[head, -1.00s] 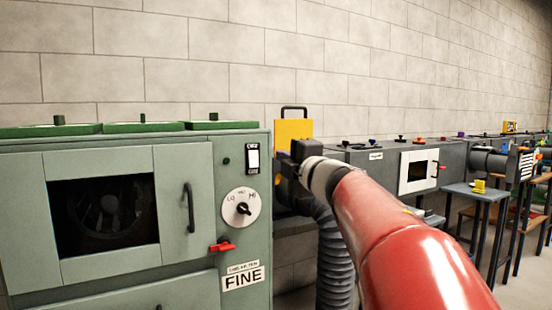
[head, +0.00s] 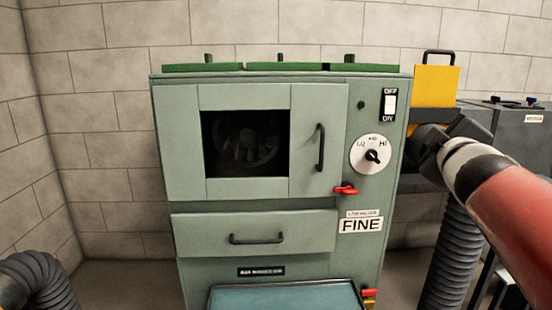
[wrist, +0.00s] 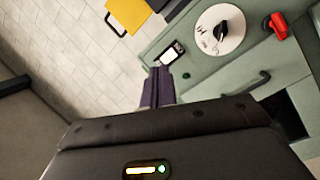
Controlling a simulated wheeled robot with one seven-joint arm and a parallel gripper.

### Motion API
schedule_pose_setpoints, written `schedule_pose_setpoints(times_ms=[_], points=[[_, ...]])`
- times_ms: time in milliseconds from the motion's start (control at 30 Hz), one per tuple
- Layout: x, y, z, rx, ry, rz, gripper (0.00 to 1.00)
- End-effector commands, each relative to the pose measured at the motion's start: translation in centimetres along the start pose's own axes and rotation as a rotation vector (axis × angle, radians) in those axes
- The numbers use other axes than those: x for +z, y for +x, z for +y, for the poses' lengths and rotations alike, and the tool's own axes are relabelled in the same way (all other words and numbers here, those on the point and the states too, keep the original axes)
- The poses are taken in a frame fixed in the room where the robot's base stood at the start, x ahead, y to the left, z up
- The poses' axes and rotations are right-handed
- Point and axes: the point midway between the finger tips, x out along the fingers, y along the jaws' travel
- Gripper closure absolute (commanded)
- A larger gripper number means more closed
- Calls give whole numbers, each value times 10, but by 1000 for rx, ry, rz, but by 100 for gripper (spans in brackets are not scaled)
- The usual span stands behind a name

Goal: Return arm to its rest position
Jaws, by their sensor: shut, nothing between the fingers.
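My gripper (wrist: 158,88) shows in the wrist view with its dark fingers together and nothing between them. In that view its tips lie near the white rocker switch of the green machine. In the head view my red arm reaches in from the right, with its dark end (head: 440,140) beside the machine's right side; the fingers cannot be made out there. The green machine (head: 185,155) labelled FINE stands in the middle, its windowed door and its drawer both appearing closed. Its dial (head: 372,154) also shows in the wrist view (wrist: 221,30).
A yellow panel (head: 436,87) with a black handle stands right of the machine. Grey ribbed ducts stand at lower right (head: 449,255) and lower left (head: 40,278). A red latch (head: 345,189) sits below the dial. A blue-green surface (head: 285,296) juts out at the machine's front.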

Motion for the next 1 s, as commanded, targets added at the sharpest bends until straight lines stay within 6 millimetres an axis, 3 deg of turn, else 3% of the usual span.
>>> schedule_pose_setpoints(times_ms=[100,300,400,500,600,700,1000], points=[[26,-49,-72,-141,291,-215,100],[54,-139,-191,-424,592,-534,100],[60,-183,-238,-556,678,-663,100],[62,-219,-270,-660,732,-760,100],[63,-243,-289,-726,759,-822,100],[64,-254,-298,-757,771,-852,100],[64,-254,-298,-757,771,-852,100]])
